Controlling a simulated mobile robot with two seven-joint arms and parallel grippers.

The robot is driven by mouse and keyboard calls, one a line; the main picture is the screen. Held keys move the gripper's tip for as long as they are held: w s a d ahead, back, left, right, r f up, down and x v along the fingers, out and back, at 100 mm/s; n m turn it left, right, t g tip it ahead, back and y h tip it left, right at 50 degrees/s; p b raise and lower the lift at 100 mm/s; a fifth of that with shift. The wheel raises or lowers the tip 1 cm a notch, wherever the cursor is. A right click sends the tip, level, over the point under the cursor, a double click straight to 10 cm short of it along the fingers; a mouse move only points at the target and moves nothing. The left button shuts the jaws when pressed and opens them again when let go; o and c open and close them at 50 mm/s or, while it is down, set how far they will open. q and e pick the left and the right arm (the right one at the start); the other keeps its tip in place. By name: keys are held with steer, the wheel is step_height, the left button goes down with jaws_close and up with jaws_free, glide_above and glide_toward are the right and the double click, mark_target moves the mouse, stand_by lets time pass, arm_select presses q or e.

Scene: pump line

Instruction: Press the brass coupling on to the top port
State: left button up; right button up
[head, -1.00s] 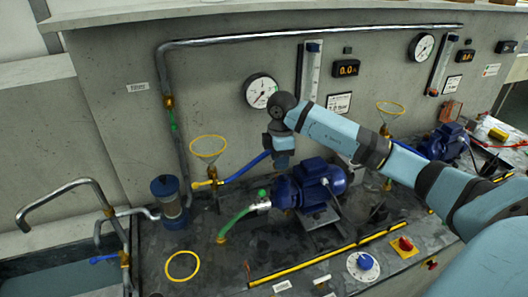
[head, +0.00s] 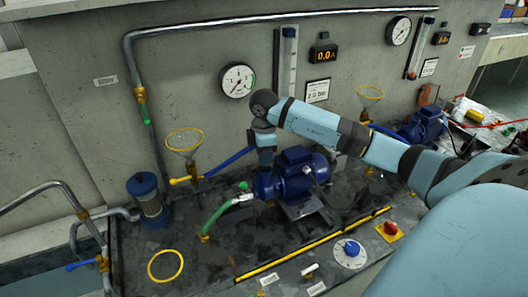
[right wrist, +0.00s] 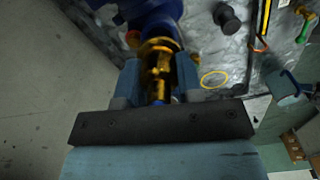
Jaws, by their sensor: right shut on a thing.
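My right gripper (right wrist: 159,82) is shut on the brass coupling (right wrist: 158,62), which sits between the two fingers in the right wrist view. The coupling is in line with the blue pump body (right wrist: 148,10), with a gold ring at its far end. I cannot tell whether it is seated on the top port, which is hidden. In the head view my right gripper (head: 265,158) points down at the left end of the blue pump (head: 298,175). The blue hose (head: 228,161) runs from a yellow-handled fitting to behind this gripper. The coupling is hidden there. My left gripper is not in view.
A green hose (head: 216,215) joins the pump's front end. A glass funnel with a yellow rim (head: 184,139) and a blue-capped filter (head: 148,197) stand to the left. A yellow ring (head: 165,265) lies on the bench. A dial (head: 350,250) and red knob (head: 390,228) are at the front.

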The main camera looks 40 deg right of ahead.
steer(key=shift+f, duration=0.85)
steer(key=shift+f, duration=0.5)
stand_by(0.9)
steer(key=o, duration=1)
steer(key=shift+c, duration=0.2)
steer(key=shift+r+p, duration=2)
steer(key=shift+r, duration=1.1)
